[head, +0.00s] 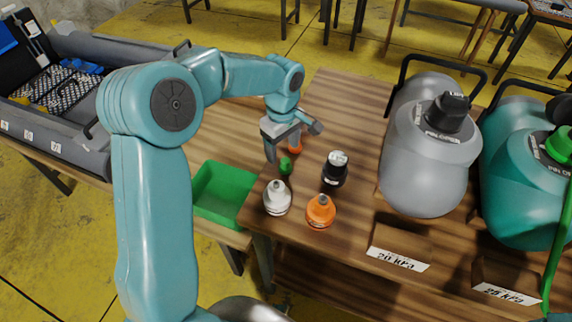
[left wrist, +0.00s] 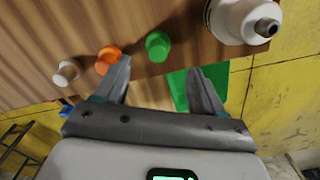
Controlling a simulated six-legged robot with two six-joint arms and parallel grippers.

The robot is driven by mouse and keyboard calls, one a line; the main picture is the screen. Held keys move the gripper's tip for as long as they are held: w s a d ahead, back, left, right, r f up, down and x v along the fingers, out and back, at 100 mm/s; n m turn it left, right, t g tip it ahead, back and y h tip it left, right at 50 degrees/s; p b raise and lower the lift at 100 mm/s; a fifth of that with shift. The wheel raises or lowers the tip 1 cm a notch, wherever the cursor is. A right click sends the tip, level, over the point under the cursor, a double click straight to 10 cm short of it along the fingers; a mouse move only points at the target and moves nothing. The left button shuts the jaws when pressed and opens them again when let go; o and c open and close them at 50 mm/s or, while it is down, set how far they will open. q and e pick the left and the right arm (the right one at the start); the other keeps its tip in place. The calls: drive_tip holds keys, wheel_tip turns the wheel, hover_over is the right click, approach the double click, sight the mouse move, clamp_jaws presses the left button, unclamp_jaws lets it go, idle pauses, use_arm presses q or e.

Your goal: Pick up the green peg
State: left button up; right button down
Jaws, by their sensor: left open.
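The green peg (head: 286,165) stands on the wooden table near its left edge, just below my left gripper (head: 283,150) in the head view. In the left wrist view the green peg (left wrist: 158,46) shows beyond the fingertips, between their lines. My left gripper (left wrist: 160,66) is open and empty, its two fingers apart. The peg does not appear to be between the fingers. My right gripper is not in view.
Another orange peg (head: 295,146) is partly hidden behind my gripper. A green tray (head: 222,190) lies left. Large grey (head: 425,150) and teal tanks (head: 515,190) stand right.

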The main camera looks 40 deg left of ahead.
sight(285, 160)
use_arm(q)
drive_tip(key=f, duration=0.6)
drive_tip(key=shift+w+d+f, duration=0.15)
drive_tip(key=shift+d+f, duration=0.05)
drive_tip(key=c, duration=1.1)
